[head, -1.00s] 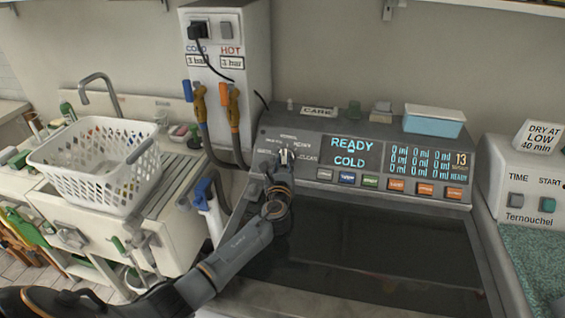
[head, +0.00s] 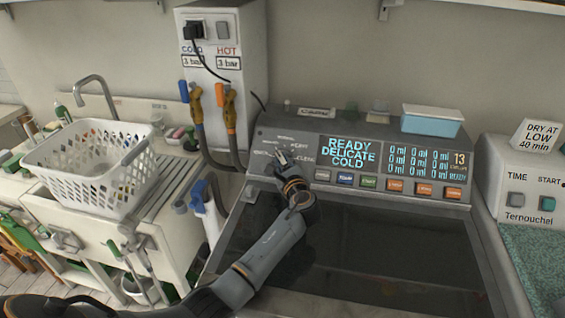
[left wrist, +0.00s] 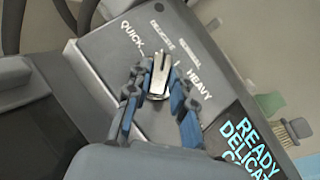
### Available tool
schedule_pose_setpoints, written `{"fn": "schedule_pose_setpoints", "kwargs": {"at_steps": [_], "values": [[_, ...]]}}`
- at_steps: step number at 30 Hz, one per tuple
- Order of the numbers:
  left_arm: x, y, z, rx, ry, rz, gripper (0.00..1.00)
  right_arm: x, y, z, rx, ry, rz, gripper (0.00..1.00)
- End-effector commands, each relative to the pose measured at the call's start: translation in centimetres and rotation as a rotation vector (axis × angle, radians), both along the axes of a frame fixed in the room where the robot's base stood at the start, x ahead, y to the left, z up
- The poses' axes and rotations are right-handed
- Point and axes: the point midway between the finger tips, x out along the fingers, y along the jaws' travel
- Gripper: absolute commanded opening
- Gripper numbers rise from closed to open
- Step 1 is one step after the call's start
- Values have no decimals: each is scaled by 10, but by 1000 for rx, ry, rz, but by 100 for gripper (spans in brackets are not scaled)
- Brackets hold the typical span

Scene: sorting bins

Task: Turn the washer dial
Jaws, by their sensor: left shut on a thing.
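The washer dial (left wrist: 160,72) is a pale metal knob on the grey control panel, ringed by the labels QUICK, DELICATE, NORMAL and HEAVY in the left wrist view. My left gripper (left wrist: 158,84) is shut on it, with one blue-padded finger on each side. In the head view the dial (head: 281,155) is small and partly hidden by my left gripper (head: 286,160). The washer display (head: 350,152) reads READY, DELICATE, COLD. My right gripper does not show.
Coloured buttons (head: 369,182) run below the display. A dark lid (head: 350,250) lies in front of the panel. A white basket (head: 92,165) stands by the sink at left. Cold and hot hoses (head: 230,110) hang behind. A blue tub (head: 433,122) sits on top.

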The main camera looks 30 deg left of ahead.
Motion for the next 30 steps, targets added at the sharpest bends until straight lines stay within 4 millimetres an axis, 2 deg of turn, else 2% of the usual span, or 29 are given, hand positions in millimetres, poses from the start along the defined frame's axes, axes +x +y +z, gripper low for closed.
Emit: {"fn": "schedule_pose_setpoints", "kwargs": {"at_steps": [8,9,12,23,26,30], "values": [[0,0,-1,-1,1,0,0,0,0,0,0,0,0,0],[0,0,-1,-1,1,0,26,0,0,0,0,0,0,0],[0,0,0,-1,1,0,45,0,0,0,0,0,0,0],[-3,-2,0,-1,1,0,45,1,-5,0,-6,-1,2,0],[-10,-10,0,-1,0,-3,45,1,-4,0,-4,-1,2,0],[-30,-28,3,-3,0,-4,45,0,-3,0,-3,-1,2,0]]}}
